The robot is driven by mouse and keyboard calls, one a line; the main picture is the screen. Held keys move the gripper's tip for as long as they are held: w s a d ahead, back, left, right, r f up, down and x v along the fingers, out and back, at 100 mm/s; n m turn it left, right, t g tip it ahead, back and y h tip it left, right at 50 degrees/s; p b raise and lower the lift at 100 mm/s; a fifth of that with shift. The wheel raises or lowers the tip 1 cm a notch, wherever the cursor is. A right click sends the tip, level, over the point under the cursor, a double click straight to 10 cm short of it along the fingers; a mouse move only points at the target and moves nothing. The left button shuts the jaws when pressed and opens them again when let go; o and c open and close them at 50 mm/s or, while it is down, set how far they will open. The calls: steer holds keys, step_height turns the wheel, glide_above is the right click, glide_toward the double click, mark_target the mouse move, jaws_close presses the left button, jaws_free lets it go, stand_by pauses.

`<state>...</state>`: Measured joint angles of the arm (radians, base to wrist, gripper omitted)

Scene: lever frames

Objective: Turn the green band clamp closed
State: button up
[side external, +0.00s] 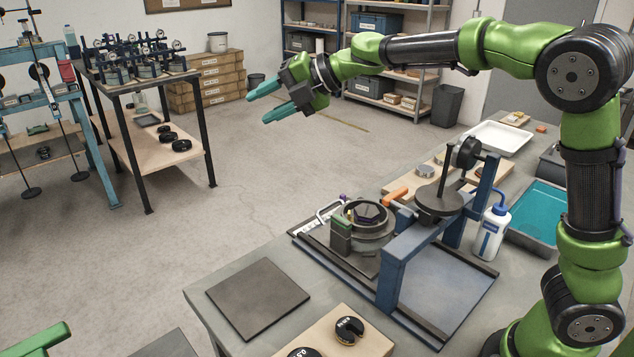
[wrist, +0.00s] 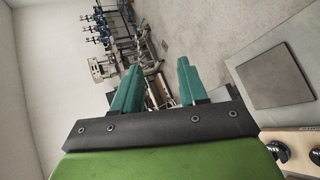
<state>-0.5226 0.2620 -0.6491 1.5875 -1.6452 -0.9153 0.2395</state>
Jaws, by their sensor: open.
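A round dark ring assembly (side external: 366,222) sits on the blue-framed fixture on the bench in the side external view. A green-topped block (side external: 341,228) stands at its left front side and looks like the green band clamp; I cannot tell its turn angle. My gripper (side external: 264,103) is up in the air to the upper left of the fixture, well apart from it. Its teal fingers are spread, with nothing between them. In the wrist view my gripper (wrist: 158,66) points across the room, and the clamp is not in that view.
A white bottle (side external: 491,232) and teal tray (side external: 540,212) lie farther right. A dark mat (side external: 258,298) and round weights (side external: 348,330) lie in front. Air around my gripper is clear.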

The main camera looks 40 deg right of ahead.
steer(key=s+d+f+n+g+h, duration=0.2)
steer(key=s+f+n+g+h, duration=0.15)
steer(key=f+n+g, duration=0.2)
steer(key=n+g+h, duration=0.3)
steer(key=g+h, duration=0.1)
steer(key=g, duration=0.1)
glide_toward(341, 218)
steer(key=shift+t, duration=0.25)
steer(key=f, duration=0.8)
steer(key=shift+s+f, duration=0.25)
steer(key=shift+s, duration=0.05)
steer(key=shift+c, duration=0.3)
jaws_close()
